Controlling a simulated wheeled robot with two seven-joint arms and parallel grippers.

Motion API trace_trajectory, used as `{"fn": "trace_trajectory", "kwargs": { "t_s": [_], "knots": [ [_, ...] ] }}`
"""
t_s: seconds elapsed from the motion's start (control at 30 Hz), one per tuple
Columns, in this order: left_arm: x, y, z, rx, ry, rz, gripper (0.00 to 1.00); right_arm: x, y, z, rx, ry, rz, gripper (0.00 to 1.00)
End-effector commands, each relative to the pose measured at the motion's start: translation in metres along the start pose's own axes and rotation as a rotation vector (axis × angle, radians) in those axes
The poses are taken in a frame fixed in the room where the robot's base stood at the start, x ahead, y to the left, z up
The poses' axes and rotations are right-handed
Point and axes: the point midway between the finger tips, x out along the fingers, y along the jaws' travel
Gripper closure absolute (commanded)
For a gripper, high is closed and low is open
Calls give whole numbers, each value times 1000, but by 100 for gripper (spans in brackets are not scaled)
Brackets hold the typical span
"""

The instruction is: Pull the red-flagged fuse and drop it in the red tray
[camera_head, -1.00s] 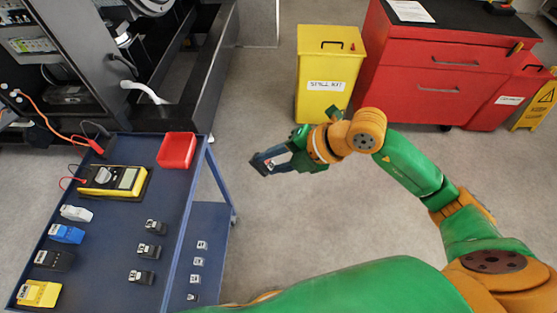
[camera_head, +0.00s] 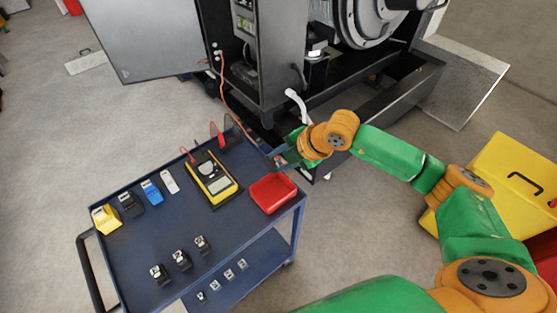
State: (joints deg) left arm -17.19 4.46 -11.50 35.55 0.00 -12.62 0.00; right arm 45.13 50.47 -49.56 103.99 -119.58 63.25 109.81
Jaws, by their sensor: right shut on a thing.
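The red tray (camera_head: 273,208) sits empty on the right back corner of the blue cart's top. My right gripper (camera_head: 280,161) is just behind the tray's far edge, in front of the dark genset frame. It is shut on a small fuse-like thing, mostly hidden by the fingers; a small pale and reddish patch shows between them. I cannot make out a flag clearly. My left gripper is out of view.
The blue cart (camera_head: 222,227) also bears a yellow multimeter (camera_head: 213,180), several coloured blocks and several black fuse-like pieces. An open genset cabinet (camera_head: 268,60) stands behind. A yellow bin (camera_head: 512,190) is at right. Grey floor is free at left.

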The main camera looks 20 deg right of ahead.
Motion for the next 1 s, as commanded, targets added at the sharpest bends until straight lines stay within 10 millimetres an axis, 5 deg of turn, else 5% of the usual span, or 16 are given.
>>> {"fn": "trace_trajectory", "kwargs": {
  "t_s": [0.4, 0.9, 0.93, 1.0],
  "knots": [
    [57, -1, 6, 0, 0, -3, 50, 59, -42, 9, -1, 0, 0, 100],
    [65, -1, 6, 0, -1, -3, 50, 68, -48, 11, -1, 1, 0, 100],
    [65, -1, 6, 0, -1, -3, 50, 68, -48, 11, -1, 1, 0, 56],
    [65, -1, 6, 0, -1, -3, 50, 68, -48, 11, -1, 1, 0, 37]
  ]
}}
